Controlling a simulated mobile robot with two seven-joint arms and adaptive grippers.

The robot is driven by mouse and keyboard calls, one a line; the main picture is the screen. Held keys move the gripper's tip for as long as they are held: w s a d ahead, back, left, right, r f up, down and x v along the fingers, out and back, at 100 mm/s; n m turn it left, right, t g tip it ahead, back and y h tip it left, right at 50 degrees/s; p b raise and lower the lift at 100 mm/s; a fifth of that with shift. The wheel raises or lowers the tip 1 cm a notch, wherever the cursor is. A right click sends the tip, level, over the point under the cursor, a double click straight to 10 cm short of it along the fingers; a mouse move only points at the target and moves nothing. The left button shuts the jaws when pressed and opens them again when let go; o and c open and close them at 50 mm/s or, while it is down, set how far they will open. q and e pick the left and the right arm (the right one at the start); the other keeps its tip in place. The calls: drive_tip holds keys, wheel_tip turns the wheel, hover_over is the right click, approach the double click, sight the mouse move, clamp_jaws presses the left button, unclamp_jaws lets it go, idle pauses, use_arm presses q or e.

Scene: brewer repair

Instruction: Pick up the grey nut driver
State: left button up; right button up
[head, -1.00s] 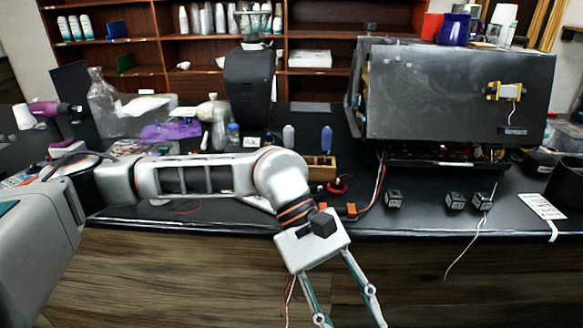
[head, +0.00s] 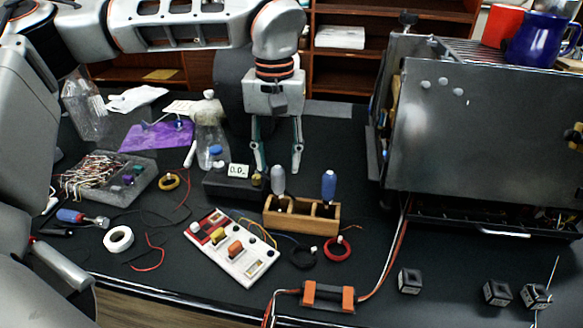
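The grey nut driver (head: 278,182) stands upright by its handle in a small wooden holder (head: 312,226). A blue-handled driver (head: 329,187) stands in the same holder to its right. My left gripper (head: 279,168) points down with its two fingers apart, one on either side of the grey handle's top in the picture. I cannot tell whether the fingers are level with the handle or behind it, and no contact is clear. The lower part of the driver is hidden in the holder. My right gripper is not in view.
A black box with a small display (head: 239,171) is left of the holder. A white module (head: 231,247) and a red ring (head: 337,250) lie in front. The large metal brewer (head: 480,130) stands at right. Black cubes (head: 410,281) lie at front right.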

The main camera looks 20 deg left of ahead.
sight(278, 188)
use_arm(q)
drive_tip(key=shift+s+f, duration=0.15)
drive_tip(key=shift+f, duration=0.25)
drive_tip(key=shift+s+d+f, duration=0.1)
drive_tip(key=shift+s+f, duration=0.05)
drive_tip(key=shift+f, duration=1.55)
drive_tip(key=shift+s+d+f, duration=0.1)
drive_tip(key=shift+f, duration=1.6)
clamp_jaws()
